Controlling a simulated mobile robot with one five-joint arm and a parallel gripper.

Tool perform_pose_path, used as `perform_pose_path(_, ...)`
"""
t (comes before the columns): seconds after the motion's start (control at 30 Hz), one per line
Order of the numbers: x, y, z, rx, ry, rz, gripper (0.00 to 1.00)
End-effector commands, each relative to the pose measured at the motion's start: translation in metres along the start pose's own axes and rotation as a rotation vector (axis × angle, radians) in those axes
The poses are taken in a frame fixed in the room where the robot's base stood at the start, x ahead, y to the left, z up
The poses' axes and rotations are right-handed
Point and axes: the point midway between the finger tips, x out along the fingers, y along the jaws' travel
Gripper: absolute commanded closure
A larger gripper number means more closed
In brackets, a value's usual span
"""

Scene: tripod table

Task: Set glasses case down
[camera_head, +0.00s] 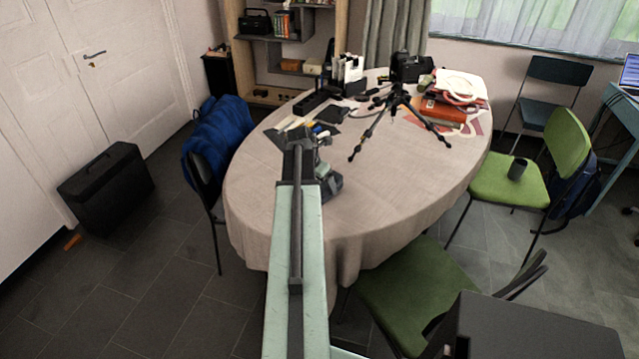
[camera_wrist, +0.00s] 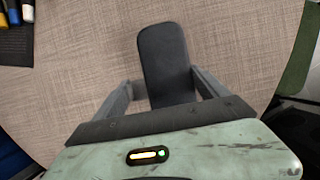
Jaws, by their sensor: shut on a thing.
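The glasses case (camera_wrist: 165,62) is dark grey, long and rounded at its far end. In the wrist view it lies between the two fingers of my gripper (camera_wrist: 162,88), which is shut on its near part. The case is over the cloth-covered table (camera_wrist: 235,50); I cannot tell whether it touches the cloth. In the head view my arm reaches over the near left part of the table (camera_head: 400,190). There my gripper (camera_head: 312,150) is partly hidden by my own arm, and the case cannot be made out clearly.
A tripod with a camera (camera_head: 398,100) stands on the table, right of my gripper. Markers (camera_wrist: 12,12) lie on a dark mat at the wrist view's upper left. The table's right front is bare.

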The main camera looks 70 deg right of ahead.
Motion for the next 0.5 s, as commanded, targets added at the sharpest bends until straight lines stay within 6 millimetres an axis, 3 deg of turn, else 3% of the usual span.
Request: perform_pose_path(0.5,0.0034,-0.0001,-0.0012,0.0,0.0,0.0,0.75)
